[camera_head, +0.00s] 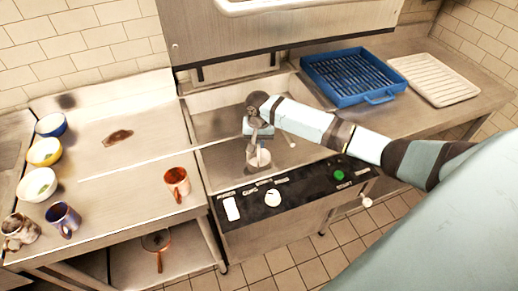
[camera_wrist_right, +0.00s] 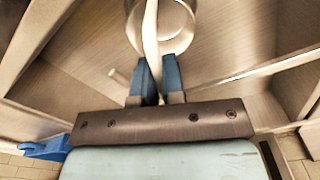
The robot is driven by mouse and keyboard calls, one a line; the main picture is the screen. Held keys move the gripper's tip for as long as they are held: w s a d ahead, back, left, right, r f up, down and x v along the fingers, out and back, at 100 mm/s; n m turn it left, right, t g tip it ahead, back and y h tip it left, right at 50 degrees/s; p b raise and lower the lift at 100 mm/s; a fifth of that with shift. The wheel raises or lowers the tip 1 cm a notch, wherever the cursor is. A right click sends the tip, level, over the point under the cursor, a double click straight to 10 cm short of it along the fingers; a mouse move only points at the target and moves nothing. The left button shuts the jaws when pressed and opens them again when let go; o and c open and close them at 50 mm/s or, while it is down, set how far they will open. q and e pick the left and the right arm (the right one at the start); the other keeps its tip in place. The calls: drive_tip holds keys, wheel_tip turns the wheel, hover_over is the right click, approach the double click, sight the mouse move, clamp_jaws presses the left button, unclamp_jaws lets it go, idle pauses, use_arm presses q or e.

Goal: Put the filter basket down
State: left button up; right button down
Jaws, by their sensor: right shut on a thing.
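The filter basket (camera_head: 259,158) is a small pale cylinder at the end of my right gripper (camera_head: 256,138). It is over the open metal well (camera_head: 212,158) of the machine, inside its outline. In the right wrist view the basket (camera_wrist_right: 181,38) shows as a round ring at the top. A pale upright handle of it runs between the blue fingers of my right gripper (camera_wrist_right: 158,82), which is shut on it. Whether the basket touches the well's floor cannot be told. My left gripper is not in view.
A black control panel (camera_head: 300,190) runs along the well's front edge, and the raised hood (camera_head: 280,40) is behind. A blue rack (camera_head: 352,75) and a ribbed white tray (camera_head: 435,79) lie right. A copper mug (camera_head: 177,184), bowls and cups stand on the left counter.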

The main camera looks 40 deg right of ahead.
drive_tip(key=shift+f, duration=1.9)
drive_tip(key=c, duration=1.2)
unclamp_jaws()
drive_tip(key=shift+f, duration=0.2)
drive_tip(key=shift+r, duration=0.15)
wheel_tip(320, 180, up, 12)
drive_tip(key=shift+r, duration=0.1)
